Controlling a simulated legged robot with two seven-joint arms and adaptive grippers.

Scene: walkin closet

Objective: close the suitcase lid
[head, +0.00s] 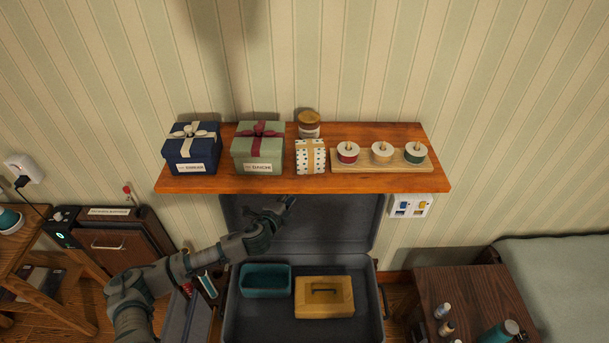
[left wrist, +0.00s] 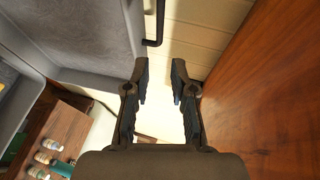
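The suitcase (head: 231,318) stands below the shelf with its grey lid (head: 345,222) raised against the wall. My left gripper (head: 285,205) is in front of the lid's upper part, just under the shelf's front edge; I cannot tell whether it touches the lid. In the left wrist view the gripper (left wrist: 160,82) is open, with nothing between its fingers. The lid (left wrist: 85,35) fills the upper left there, and a black bar (left wrist: 159,25) shows beside it. My right gripper is not in view.
A wooden shelf (head: 210,185) holding gift boxes (head: 258,150) overhangs the lid; its wood (left wrist: 265,100) fills the right of the wrist view. A teal bin (head: 265,281) and yellow case (head: 324,297) lie in the suitcase. A bottle table (head: 470,290) stands at right.

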